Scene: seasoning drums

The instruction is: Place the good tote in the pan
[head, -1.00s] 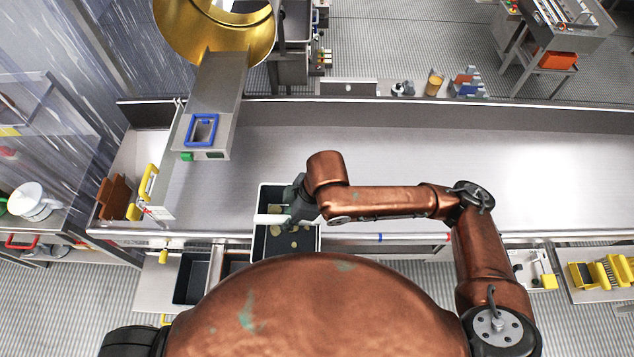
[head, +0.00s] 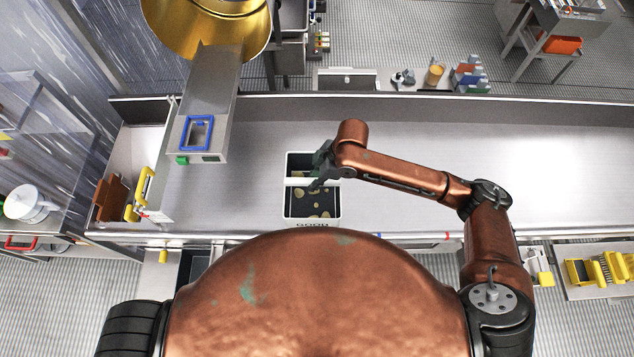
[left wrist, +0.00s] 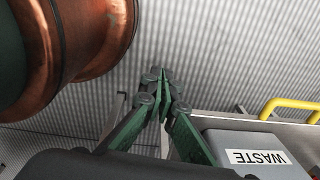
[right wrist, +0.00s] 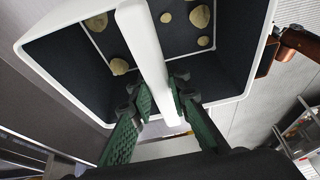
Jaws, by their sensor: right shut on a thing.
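The good tote (head: 339,205) is a white-rimmed bin with a dark inside, a white bar handle (head: 297,182) and "GOOD" on its near side. Several pale round chips lie in it. My right gripper (head: 319,172) is shut on the handle, and the bar passes between its fingers (right wrist: 162,92) in the right wrist view. The tote is over the counter's front part; I cannot tell whether it touches the surface. My left gripper (left wrist: 158,82) shows only in the left wrist view, with its fingers together and empty. I cannot make out which thing is the pan.
The steel counter (head: 420,150) is clear to the right of the tote. A steel chute (head: 212,90) with a blue frame (head: 196,132) hangs at the left under a gold drum (head: 205,25). A grey waste bin (left wrist: 235,140) shows beside my left gripper.

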